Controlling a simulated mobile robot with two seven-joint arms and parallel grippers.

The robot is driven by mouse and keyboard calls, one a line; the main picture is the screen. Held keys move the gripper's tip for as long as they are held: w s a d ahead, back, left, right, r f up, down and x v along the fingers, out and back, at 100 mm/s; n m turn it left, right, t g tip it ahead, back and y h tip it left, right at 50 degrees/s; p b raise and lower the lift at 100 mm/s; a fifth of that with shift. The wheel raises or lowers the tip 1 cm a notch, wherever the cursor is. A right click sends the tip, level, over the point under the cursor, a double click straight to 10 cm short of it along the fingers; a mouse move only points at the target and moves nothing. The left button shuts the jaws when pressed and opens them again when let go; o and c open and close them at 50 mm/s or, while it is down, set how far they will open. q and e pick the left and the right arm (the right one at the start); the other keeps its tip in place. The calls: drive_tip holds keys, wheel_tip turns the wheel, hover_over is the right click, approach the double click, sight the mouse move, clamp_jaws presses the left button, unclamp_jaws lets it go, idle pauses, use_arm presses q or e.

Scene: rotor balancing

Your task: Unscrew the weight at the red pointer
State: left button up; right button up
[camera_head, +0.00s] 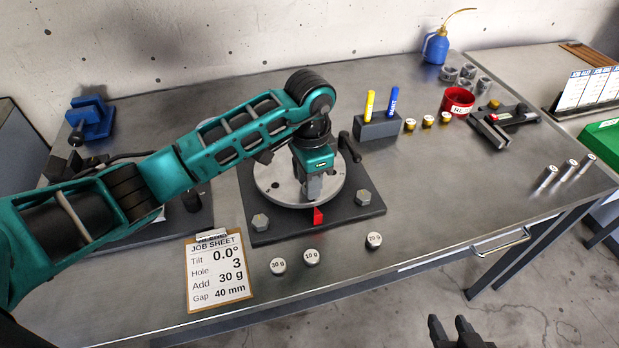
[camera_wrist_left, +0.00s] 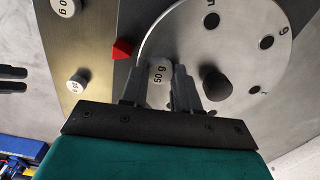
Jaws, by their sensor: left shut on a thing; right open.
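The rotor disc (camera_head: 270,190) is a round light-grey plate with numbered holes on a dark base. The red pointer (camera_head: 318,216) stands at its front edge and also shows in the left wrist view (camera_wrist_left: 122,49). My left gripper (camera_head: 313,196) reaches down over the disc's front part, by the pointer. In the left wrist view its fingers are shut on a weight marked 50 g (camera_wrist_left: 160,72), at the disc's edge beside the pointer. Whether the weight still sits in its hole is hidden. My right gripper (camera_head: 460,330) is open and empty, off the table's front edge.
Loose weights (camera_head: 278,266) lie in front of the base, with the job sheet (camera_head: 218,270) to their left. A pen block (camera_head: 377,126), a red bin (camera_head: 457,101) and several small weights stand to the right.

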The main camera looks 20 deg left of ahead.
use_arm(q)
drive_tip(key=shift+d+n, duration=0.15)
drive_tip(key=shift+n, duration=0.85)
drive_tip(key=o, duration=1.1)
drive_tip(key=shift+a, duration=0.2)
drive_tip(key=shift+c, duration=0.6)
